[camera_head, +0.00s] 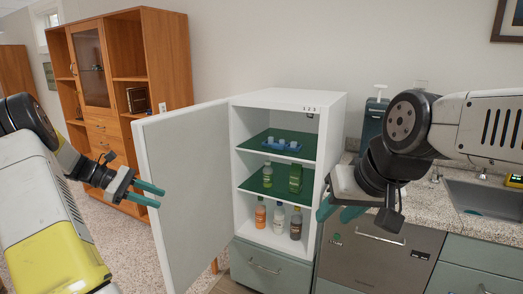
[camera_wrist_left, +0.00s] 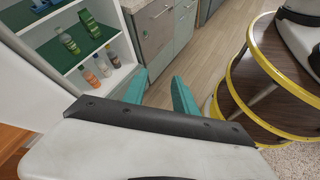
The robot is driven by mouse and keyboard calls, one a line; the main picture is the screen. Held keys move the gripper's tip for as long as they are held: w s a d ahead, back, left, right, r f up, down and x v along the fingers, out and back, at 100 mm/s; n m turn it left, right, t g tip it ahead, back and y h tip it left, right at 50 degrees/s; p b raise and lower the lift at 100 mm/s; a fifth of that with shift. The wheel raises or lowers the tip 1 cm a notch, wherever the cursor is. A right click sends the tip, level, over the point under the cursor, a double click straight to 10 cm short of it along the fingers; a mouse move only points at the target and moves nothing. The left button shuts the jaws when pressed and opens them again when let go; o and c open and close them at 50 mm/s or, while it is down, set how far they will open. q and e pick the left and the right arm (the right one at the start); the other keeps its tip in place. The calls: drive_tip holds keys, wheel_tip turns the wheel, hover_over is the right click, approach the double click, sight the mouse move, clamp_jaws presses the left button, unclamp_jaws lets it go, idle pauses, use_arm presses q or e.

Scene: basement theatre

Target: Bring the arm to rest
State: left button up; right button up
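My left gripper (camera_head: 152,194) is at the left, in front of the open white door. Its teal fingers are apart and nothing is between them. In the left wrist view the left gripper (camera_wrist_left: 160,92) shows the same gap, with wooden floor beyond. My right gripper (camera_head: 340,212) hangs in front of the right edge of the white cabinet. Its teal fingers look apart, with no object seen between them; my wrist partly covers them.
The white cabinet (camera_head: 325,112) stands open, its door (camera_head: 185,190) swung left. A blue tray (camera_head: 283,146) and several bottles stand on its shelves. The counter (camera_head: 450,212) with a sink is at the right. A wooden bookcase (camera_head: 165,50) stands behind left.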

use_arm(q)
drive_tip(key=s+d+r+m+y, duration=0.6)
drive_tip(key=s+d+r+m, duration=0.3)
drive_tip(key=d, duration=0.5)
drive_tip(key=s+d+r+m+t+y, duration=0.1)
drive_tip(key=s+d+m+t, duration=0.1)
drive_tip(key=s+m, duration=0.2)
drive_tip(key=s+d+r+m+t+y, duration=0.2)
drive_tip(key=s+d+m, duration=0.1)
drive_tip(key=s, duration=0.8)
drive_tip(key=shift+s+m+y, duration=0.3)
drive_tip(key=shift+m, duration=0.3)
drive_tip(key=shift+w+a, duration=0.1)
